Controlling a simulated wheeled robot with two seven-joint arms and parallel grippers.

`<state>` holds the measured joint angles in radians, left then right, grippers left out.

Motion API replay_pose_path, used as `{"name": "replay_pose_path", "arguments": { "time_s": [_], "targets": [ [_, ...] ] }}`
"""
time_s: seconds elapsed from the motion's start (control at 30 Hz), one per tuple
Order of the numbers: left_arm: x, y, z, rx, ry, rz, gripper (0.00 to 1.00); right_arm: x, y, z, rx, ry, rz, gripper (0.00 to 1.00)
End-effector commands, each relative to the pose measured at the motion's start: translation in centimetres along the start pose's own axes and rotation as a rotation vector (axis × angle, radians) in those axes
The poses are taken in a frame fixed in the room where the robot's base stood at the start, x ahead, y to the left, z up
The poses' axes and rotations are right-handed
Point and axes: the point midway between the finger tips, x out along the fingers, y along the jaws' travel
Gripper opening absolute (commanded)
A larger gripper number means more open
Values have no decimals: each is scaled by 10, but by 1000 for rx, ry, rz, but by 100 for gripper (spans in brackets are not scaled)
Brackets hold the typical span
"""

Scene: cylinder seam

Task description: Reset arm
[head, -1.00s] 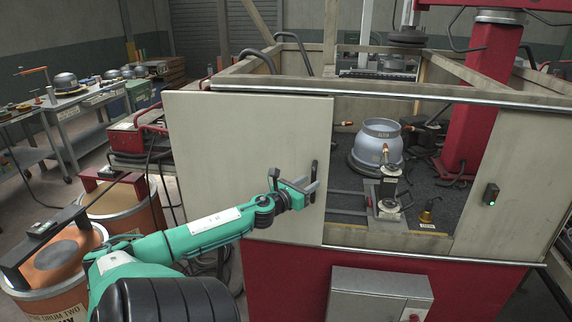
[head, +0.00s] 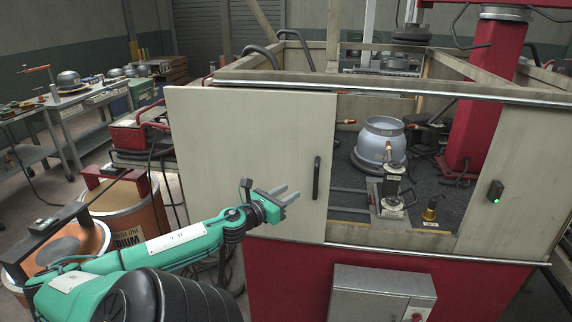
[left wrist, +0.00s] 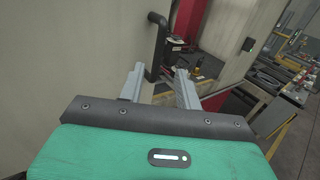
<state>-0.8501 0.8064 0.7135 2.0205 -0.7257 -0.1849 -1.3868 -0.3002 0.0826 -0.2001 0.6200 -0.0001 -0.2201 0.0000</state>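My left gripper (head: 286,195) is in front of the pale sliding door (head: 240,130) of the cabinet, to the left of the door's dark upright handle (head: 317,177) and a little lower. Its two grey fingers are apart with nothing between them. In the left wrist view, the fingers (left wrist: 160,82) are spread, and the handle (left wrist: 157,45) stands beyond them, clear of them. My left arm is green and comes in from the lower left, bent at the elbow. My right gripper is not in view.
Through the opening right of the door, a grey-blue vessel (head: 380,143) stands on the dark cabinet floor, with a brass piece (head: 430,211) nearby. A grey box (head: 382,295) juts from the red base below. Orange drums (head: 130,210) stand at left, close to my arm.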

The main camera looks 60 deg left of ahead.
Motion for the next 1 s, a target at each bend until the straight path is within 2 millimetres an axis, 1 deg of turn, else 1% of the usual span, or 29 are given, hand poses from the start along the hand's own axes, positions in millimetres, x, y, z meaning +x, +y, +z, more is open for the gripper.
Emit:
{"name": "replay_pose_path", "arguments": {
  "time_s": [0.5,0.57,0.63,0.67,0.77,0.8,0.87,0.9,0.97,1.0],
  "targets": [
    [0,0,0,-1,0,0,34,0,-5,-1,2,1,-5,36],
    [0,3,-4,-13,6,7,34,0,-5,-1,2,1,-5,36],
    [-2,11,-18,-55,23,29,34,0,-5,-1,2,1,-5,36],
    [-3,17,-27,-84,36,45,34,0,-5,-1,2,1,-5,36],
    [-11,42,-77,-236,95,124,34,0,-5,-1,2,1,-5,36],
    [-17,53,-103,-313,123,165,34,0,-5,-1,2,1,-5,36],
    [-28,67,-146,-439,166,232,34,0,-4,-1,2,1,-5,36],
    [-37,74,-176,-524,193,278,34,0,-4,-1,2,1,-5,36],
    [-52,81,-219,-648,231,346,34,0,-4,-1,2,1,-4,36],
    [-62,84,-248,-728,255,393,34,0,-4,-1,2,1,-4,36]
  ]
}}
